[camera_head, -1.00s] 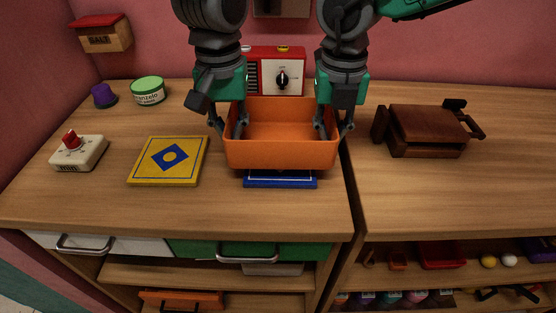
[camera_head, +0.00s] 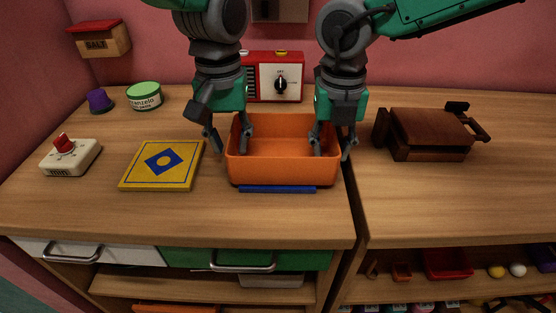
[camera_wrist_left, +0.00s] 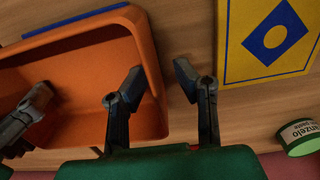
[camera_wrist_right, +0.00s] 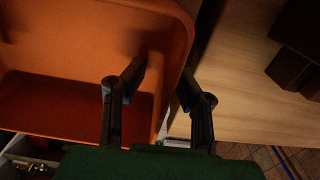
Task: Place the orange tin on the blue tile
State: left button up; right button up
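The orange tin (camera_head: 283,172) is an open rectangular tray. It appears to rest level on the blue tile (camera_head: 277,189), of which only the front edge shows below it. My left gripper (camera_head: 228,143) is open around the tin's left wall, one finger inside and one outside. The left wrist view shows gaps between its fingers (camera_wrist_left: 158,83) and the wall. My right gripper (camera_head: 333,149) is open around the right wall in the same way. Its fingers (camera_wrist_right: 163,85) stand on both sides of that wall in the right wrist view. The tin is empty where visible.
A yellow tile with a blue diamond (camera_head: 162,165) lies left of the tin. A cream switch box (camera_head: 71,156), green-lidded can (camera_head: 145,96) and purple object (camera_head: 100,100) stand further left. A red radio-like box (camera_head: 275,77) is behind. A brown wooden object (camera_head: 430,134) is right.

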jog(key=shift+r, duration=0.1)
pick_arm(q)
notch_tip(320, 180, up, 11)
pick_arm(e)
notch_tip(320, 180, up, 12)
dwell(0.5)
jog(key=shift+f, duration=0.2)
